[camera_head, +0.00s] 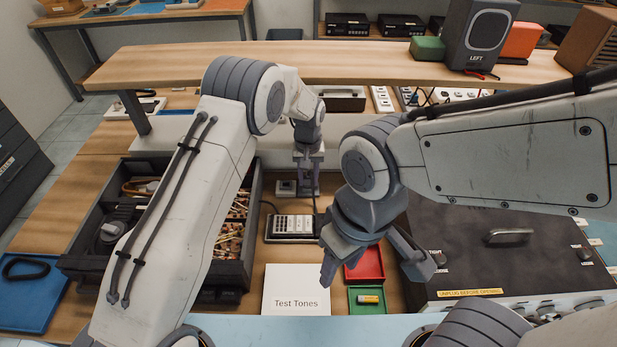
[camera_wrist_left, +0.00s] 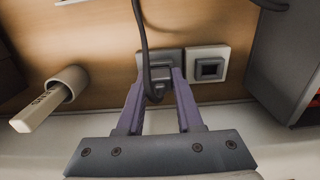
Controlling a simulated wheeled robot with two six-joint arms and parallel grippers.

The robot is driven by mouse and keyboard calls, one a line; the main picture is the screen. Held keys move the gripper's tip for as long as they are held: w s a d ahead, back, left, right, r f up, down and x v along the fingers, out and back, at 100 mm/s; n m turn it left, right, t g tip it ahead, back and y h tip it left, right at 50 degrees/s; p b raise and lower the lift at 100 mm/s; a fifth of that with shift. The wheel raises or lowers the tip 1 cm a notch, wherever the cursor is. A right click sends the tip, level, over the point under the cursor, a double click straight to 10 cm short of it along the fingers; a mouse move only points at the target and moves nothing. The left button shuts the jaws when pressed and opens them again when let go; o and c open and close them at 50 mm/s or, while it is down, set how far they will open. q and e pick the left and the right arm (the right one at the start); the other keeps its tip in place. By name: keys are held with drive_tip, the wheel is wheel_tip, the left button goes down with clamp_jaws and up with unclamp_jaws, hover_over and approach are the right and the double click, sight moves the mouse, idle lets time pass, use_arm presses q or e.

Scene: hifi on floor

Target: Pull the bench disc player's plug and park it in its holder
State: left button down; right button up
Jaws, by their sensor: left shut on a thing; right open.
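My left gripper (camera_head: 308,188) is shut on a dark grey plug (camera_wrist_left: 158,78), with purple fingers on both sides of it in the left wrist view (camera_wrist_left: 160,92). The plug is at a grey socket plate (camera_wrist_left: 172,56); I cannot tell whether it is fully seated. A dark cable runs up from it. Beside it is a pale plate with a dark square (camera_wrist_left: 208,63). I cannot tell which part is the holder. A dark box labelled "UNPLUG BEFORE OPENING" (camera_head: 470,240), perhaps the disc player, stands at the right. My right gripper (camera_head: 370,275) is open and empty above the bench.
An open dark drawer case (camera_head: 85,262) is at the left. A white "Test Tones" sleeve (camera_head: 297,290), a red tray (camera_head: 366,266), a green tray (camera_head: 367,306) and a keypad device (camera_head: 292,227) lie between. A wooden shelf (camera_head: 200,65) crosses above. A tagged white cylinder (camera_wrist_left: 66,84) is near the plug.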

use_arm(q)
drive_tip(key=shift+c, duration=2.4)
unclamp_jaws()
drive_tip(key=shift+r, duration=0.1)
wheel_tip(320, 180, up, 10)
drive_tip(key=shift+f+b, duration=0.1)
drive_tip(key=shift+b, duration=0.8)
drive_tip(key=shift+r+p, duration=2.3)
drive_tip(key=shift+r, duration=0.45)
